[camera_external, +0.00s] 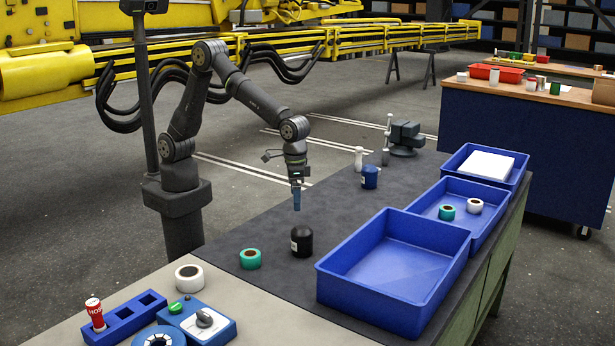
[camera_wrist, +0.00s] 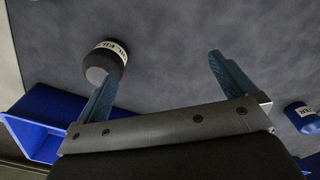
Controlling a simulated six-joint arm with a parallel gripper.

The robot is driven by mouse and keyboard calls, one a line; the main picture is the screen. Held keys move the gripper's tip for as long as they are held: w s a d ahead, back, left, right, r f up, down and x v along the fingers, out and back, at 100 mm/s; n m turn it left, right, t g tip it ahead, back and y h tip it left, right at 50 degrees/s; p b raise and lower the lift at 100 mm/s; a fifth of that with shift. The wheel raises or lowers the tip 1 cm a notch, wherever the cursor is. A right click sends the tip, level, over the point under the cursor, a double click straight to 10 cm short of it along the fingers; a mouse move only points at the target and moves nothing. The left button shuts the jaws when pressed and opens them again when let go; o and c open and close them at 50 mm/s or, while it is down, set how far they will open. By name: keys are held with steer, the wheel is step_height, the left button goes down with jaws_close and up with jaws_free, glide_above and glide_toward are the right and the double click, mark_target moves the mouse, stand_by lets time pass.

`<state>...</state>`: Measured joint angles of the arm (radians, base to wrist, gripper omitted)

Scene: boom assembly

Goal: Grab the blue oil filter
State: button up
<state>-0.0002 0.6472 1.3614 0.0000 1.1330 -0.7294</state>
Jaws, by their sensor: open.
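The blue oil filter (camera_external: 370,176) stands upright on the dark bench mat, right of my gripper and near the vise. It also shows at the right edge of the wrist view (camera_wrist: 302,117), with a white label, outside my fingers. My gripper (camera_external: 297,197) hangs above the mat, pointing down, left of the blue filter. In the wrist view its two blue fingers (camera_wrist: 163,82) are spread apart with only bare mat between them. A black oil filter (camera_external: 301,241) with a white label stands below and in front of my gripper; it shows beside the left finger in the wrist view (camera_wrist: 104,62).
A large empty blue bin (camera_external: 392,268) stands at the front right. A smaller bin (camera_external: 425,205) behind it holds two tape rolls. A vise (camera_external: 405,138) and a white bottle (camera_external: 358,158) stand near the blue filter. A green tape roll (camera_external: 250,259) lies front left.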

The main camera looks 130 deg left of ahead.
steer(key=shift+c, duration=0.4)
steer(key=shift+c, duration=1.1)
steer(key=shift+a, duration=0.1)
steer(key=w+a+r+t, duration=0.2)
steer(key=a, duration=1.8)
steer(key=s+a+r+t+y, duration=0.15)
steer(key=s+a, duration=0.25)
steer(key=a, duration=0.8)
steer(key=s+a+r+y, duration=0.2)
steer(key=s+a, duration=0.1)
steer(key=a, duration=0.9)
glide_toward(369, 177)
steer(key=shift+n+g, duration=0.25)
steer(key=shift+n, duration=0.15)
steer(key=a+f, duration=0.4)
steer(key=a, duration=0.1)
steer(key=shift+s+f, duration=0.2)
steer(key=shift+f, duration=0.1)
steer(key=shift+d+x, duration=0.2)
steer(key=shift+x, duration=1.4)
steer(key=shift+d+x, duration=0.2)
steer(key=shift+x, duration=1.35)
steer(key=shift+w, duration=0.2)
steer(key=c, duration=1.3)
